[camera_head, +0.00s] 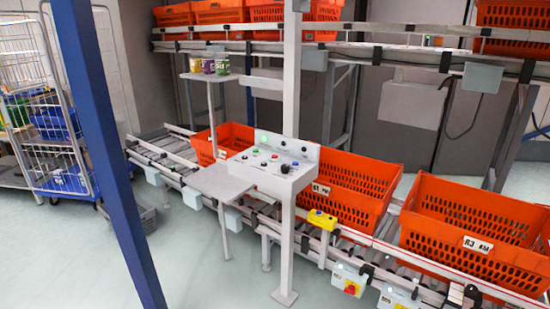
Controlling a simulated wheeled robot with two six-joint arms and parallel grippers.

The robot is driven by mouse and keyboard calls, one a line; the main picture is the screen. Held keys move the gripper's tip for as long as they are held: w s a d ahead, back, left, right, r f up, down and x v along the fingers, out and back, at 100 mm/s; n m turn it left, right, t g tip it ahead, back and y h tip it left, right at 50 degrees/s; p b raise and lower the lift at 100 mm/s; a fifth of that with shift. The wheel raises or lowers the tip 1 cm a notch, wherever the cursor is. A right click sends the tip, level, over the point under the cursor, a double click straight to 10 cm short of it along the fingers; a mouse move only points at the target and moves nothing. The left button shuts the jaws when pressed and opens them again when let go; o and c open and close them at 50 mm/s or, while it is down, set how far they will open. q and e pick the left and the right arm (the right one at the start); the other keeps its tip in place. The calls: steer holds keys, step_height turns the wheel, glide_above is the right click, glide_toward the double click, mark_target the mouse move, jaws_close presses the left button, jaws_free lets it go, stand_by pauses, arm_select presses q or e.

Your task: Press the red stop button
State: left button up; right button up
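A grey control panel (292,184) is mounted on a pale upright post in the middle of the view. A red knob on a yellow plate (351,288) sits on a white box low on the conveyor's front side. A yellow box (322,219) is on the conveyor's front rail. I cannot tell which red control is the stop button. Neither of my grippers is in view.
Orange totes (470,225) stand on the roller conveyor (170,146) behind the panel. A small grey shelf (221,182) juts from the panel's left. A blue post (108,150) crosses the left foreground. A wire cage trolley (50,110) stands far left.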

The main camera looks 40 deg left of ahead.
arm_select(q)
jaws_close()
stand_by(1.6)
